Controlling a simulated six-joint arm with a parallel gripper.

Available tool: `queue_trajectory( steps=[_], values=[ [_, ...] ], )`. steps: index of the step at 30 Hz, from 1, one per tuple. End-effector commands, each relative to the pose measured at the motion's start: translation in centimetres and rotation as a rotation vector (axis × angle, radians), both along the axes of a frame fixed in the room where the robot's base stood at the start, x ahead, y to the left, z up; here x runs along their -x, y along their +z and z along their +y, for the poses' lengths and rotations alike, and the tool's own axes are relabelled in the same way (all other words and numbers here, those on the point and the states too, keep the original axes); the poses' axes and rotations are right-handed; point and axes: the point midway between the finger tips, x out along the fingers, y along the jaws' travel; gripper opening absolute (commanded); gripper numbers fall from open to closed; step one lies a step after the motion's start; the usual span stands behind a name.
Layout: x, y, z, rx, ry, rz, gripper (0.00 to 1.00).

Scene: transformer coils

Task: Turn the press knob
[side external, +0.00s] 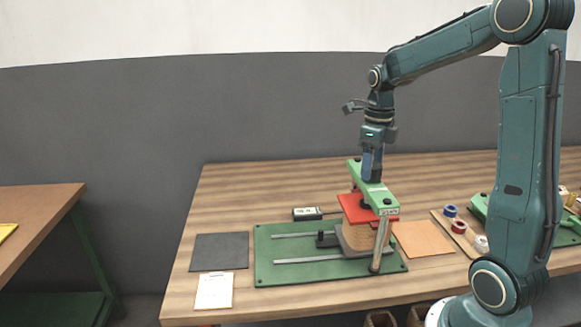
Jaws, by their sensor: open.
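The press (389,208) has a green top beam, a red plate (349,207) beneath it and metal posts. It stands on a green base plate (290,275) on the wooden table. A tan block-like coil (357,237) sits under the red plate. My gripper (371,178) points straight down at the top of the green beam, near its middle. The knob is not clearly visible; the gripper fingers cover that spot. I cannot tell whether the fingers touch or surround it.
A dark mat (220,252) and a white paper sheet (214,291) lie left of the press. A small meter (307,214) sits behind it. An orange-tan sheet (423,238) and tape rolls (458,226) lie to the right. The table's back left is clear.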

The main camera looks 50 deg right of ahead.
Motion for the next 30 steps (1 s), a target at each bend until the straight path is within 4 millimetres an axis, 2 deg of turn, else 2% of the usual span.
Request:
queue_trajectory(
  steps=[5, 11, 30],
  values=[
    [0.0, 0.4, 0.0, 0.0, 0.0, 0.0, 0.68],
    [-0.1, 2.1, 0.0, 0.002, 0.0, -0.002, 0.68],
    [0.0, 12.0, 0.0, 0.002, 0.0, -0.002, 0.68]
  ],
)
